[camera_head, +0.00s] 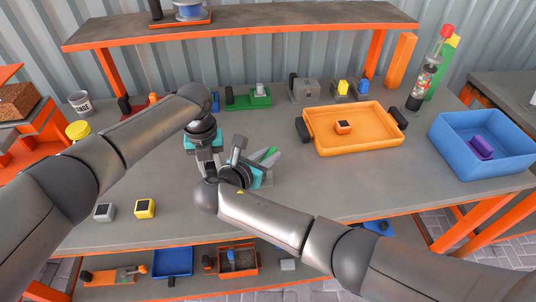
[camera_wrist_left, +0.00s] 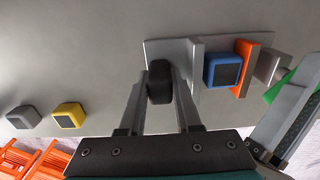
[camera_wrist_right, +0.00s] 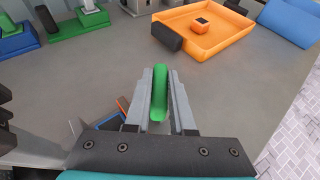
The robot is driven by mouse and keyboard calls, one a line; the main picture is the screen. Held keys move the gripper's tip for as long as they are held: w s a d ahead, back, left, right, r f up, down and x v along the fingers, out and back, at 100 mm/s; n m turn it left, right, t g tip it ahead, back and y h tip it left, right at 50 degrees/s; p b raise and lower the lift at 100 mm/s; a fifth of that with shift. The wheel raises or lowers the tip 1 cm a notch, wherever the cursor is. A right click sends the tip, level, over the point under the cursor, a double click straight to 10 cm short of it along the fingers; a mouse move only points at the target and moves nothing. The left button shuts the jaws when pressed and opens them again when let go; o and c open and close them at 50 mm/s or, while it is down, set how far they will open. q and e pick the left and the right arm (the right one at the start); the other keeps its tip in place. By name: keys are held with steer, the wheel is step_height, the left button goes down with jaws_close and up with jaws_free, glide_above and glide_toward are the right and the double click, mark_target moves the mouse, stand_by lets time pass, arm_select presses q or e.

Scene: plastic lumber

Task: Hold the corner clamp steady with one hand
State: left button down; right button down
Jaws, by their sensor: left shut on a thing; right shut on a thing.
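The corner clamp (camera_wrist_left: 196,52) is a grey metal bracket on the workbench, with a black knob (camera_wrist_left: 159,82) at its left end in the left wrist view. A blue block (camera_wrist_left: 222,70) and an orange plate (camera_wrist_left: 246,66) sit in it, with a grey block (camera_wrist_left: 270,66) beyond. My left gripper (camera_wrist_left: 160,84) is shut on the black knob. My right gripper (camera_wrist_right: 159,95) is shut on a green handle (camera_wrist_right: 160,92) just beside the clamp. In the head view both grippers, left (camera_head: 210,165) and right (camera_head: 268,160), meet close together and hide most of the clamp.
A grey cube (camera_head: 104,212) and a yellow cube (camera_head: 145,209) lie at the front left. An orange tray (camera_head: 360,146) with a small orange block and a blue bin (camera_head: 446,161) stand at the right. Green and grey fixtures line the back, under a raised shelf (camera_head: 240,29).

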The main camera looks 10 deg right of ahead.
steer(key=shift+f+m+g+h, duration=0.1)
steer(key=shift+m+g+h, duration=0.5)
steer(key=shift+m+g, duration=0.15)
steer(key=shift+d+m, duration=0.1)
steer(key=shift+m, duration=0.15)
steer(key=c, duration=0.8)
jaws_free()
steer(key=shift+o, duration=0.2)
step_height(320, 180, up, 10)
steer(key=shift+r, duration=0.1)
